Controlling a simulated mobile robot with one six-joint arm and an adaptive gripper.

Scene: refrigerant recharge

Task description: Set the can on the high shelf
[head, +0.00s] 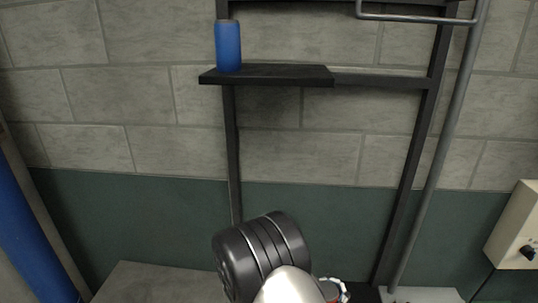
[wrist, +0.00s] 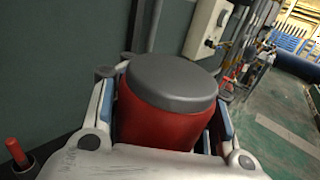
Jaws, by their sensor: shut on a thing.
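A red can (wrist: 158,118) with a dark grey top stands between the fingers of my gripper (wrist: 170,105) in the wrist view. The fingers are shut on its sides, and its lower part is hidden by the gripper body. The high shelf (head: 285,76) is a black board on a dark frame against the wall in the head view. A blue can (head: 228,47) stands upright on its left end, and the right part of the board is bare. In the head view my arm hides most of the gripper, and the red can is not clearly seen.
Dark uprights (head: 413,165) carry the shelf, and a grey pipe (head: 447,140) runs down to their right. A pale box (head: 517,235) with a black knob is on the wall at right. A blue cylinder (head: 28,235) stands at far left.

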